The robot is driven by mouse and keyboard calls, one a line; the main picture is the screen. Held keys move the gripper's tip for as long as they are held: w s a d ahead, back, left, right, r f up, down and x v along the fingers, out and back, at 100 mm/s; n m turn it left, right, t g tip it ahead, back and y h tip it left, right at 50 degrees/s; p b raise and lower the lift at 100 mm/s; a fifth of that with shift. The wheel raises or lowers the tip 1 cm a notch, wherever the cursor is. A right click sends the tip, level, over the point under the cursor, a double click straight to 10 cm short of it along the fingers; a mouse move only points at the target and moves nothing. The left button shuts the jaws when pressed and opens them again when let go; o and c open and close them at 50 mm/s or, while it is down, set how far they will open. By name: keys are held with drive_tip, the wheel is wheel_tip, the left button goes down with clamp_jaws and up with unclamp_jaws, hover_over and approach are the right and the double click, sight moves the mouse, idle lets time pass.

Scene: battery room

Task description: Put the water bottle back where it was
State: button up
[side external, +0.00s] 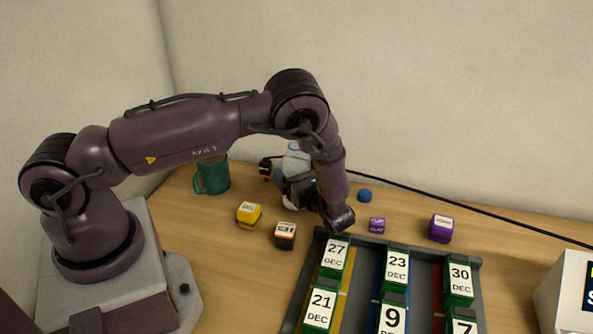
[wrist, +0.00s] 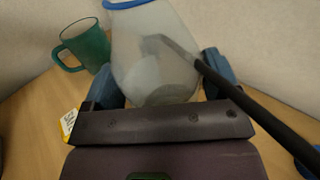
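The water bottle (side external: 296,160) is pale and see-through and stands upright behind my gripper in the side view, partly hidden by it. Its pale base shows below my gripper, close to the table; I cannot tell whether it touches. In the wrist view the clear bottle (wrist: 152,75) fills the space between my two blue-grey fingers, with a blue ring at its top. My gripper (wrist: 160,82) has one finger against each side of the bottle and appears shut on it. In the side view my gripper (side external: 299,187) is low over the back of the table.
A green mug (side external: 213,175) stands left of the bottle. A yellow block (side external: 248,214), an orange-and-black block (side external: 285,235), a blue object (side external: 364,195) and purple blocks (side external: 441,228) lie nearby. A grey tray (side external: 468,262) holds dated blocks in front. A black cable (side external: 470,213) runs behind.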

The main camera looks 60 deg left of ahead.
drive_tip(key=shift+o, duration=0.6)
drive_tip(key=shift+r, duration=0.1)
drive_tip(key=shift+d+r, duration=0.1)
drive_tip(key=shift+d, duration=0.15)
drive_tip(key=d, duration=0.6)
drive_tip(key=shift+d, duration=0.4)
drive_tip(key=s+r+n+g+h, duration=0.1)
drive_tip(key=s+r+n+h, duration=0.35)
drive_tip(key=r, duration=0.45)
drive_tip(key=s+r+n+g+h, duration=0.1)
drive_tip(key=s+r+n+h, duration=0.4)
drive_tip(key=r, duration=0.4)
drive_tip(key=s+d+r+n+t+h, duration=0.5)
drive_tip(key=s+r+n+t+h, duration=0.2)
drive_tip(key=s+r+n+h, duration=0.1)
drive_tip(key=s+r, duration=0.1)
drive_tip(key=s, duration=0.1)
drive_tip(key=shift+s+d+r+t, duration=0.2)
drive_tip(key=shift+s+r+t, duration=0.1)
drive_tip(key=shift+s+r, duration=0.1)
